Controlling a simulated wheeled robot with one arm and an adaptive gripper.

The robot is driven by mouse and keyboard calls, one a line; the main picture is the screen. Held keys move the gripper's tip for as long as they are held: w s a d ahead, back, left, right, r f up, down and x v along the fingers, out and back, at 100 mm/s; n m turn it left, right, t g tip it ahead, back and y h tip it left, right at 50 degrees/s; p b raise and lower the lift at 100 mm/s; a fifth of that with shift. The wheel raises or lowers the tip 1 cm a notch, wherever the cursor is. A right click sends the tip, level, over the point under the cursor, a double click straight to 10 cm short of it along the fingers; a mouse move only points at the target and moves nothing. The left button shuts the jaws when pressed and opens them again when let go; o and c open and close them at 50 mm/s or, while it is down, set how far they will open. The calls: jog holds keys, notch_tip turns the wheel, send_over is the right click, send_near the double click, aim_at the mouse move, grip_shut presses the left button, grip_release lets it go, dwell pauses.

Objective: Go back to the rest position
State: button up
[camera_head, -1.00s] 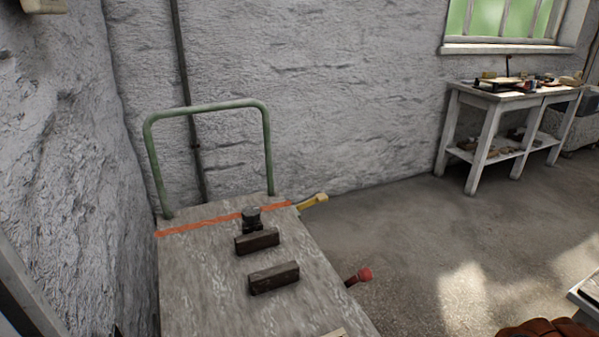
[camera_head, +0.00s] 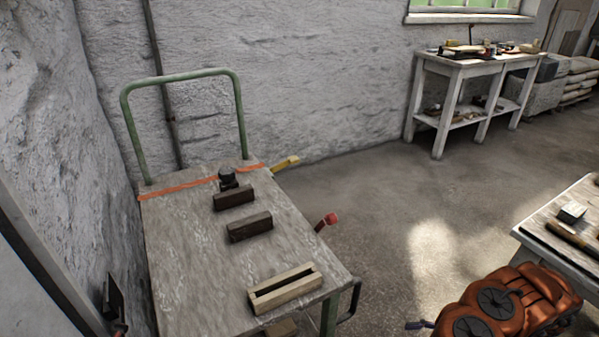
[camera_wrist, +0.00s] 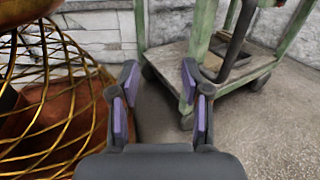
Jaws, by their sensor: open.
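My gripper (camera_wrist: 160,82) shows in the wrist view with its two dark, purple-padded fingers spread apart and nothing between them. It points towards the lower part of a green-framed trolley (camera_wrist: 197,45), which stands apart from the fingers. In the head view my orange arm is folded at the lower right. A dark tip beside it may be part of my gripper, but its fingers cannot be made out there.
The trolley top (camera_head: 185,265) carries two dark blocks (camera_head: 233,197) (camera_head: 250,228), a small dark round-topped object (camera_head: 227,178) and a pale slotted wooden piece (camera_head: 285,288). A table (camera_head: 550,228) stands right. A gold wire cage (camera_wrist: 50,90) is close left. Open floor (camera_head: 370,200) lies between.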

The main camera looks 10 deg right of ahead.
jog(key=w+a+r+n+g+h, duration=0.3)
jog(key=a+r+n+g, duration=0.25)
jog(key=a+r, duration=0.3)
jog(key=w+a+r+n+g+h, duration=0.2)
jog(key=a+r+n+g, duration=0.3)
jog(key=a+r, duration=0.4)
jog(key=s+a+r+n+h, duration=0.6)
jog(key=r, duration=0.1)
jog(key=s+d+r+n+t+h, duration=0.1)
jog(key=s+n+t+h, duration=0.15)
jog(key=s, duration=0.25)
jog(key=s+r+n+t+h, duration=0.1)
jog(key=s+r+h, duration=0.1)
jog(key=s+h, duration=0.3)
notch_tip(320, 180, up, 24)
jog(key=s+y+p, duration=0.1)
jog(key=s+p, duration=0.1)
jog(key=p, duration=2.1)
jog(key=shift+s+t, duration=0.2)
jog(key=shift+t, duration=0.2)
jog(key=shift+d+f, duration=0.1)
jog(key=shift+c, duration=0.5)
jog(key=shift+d, duration=0.1)
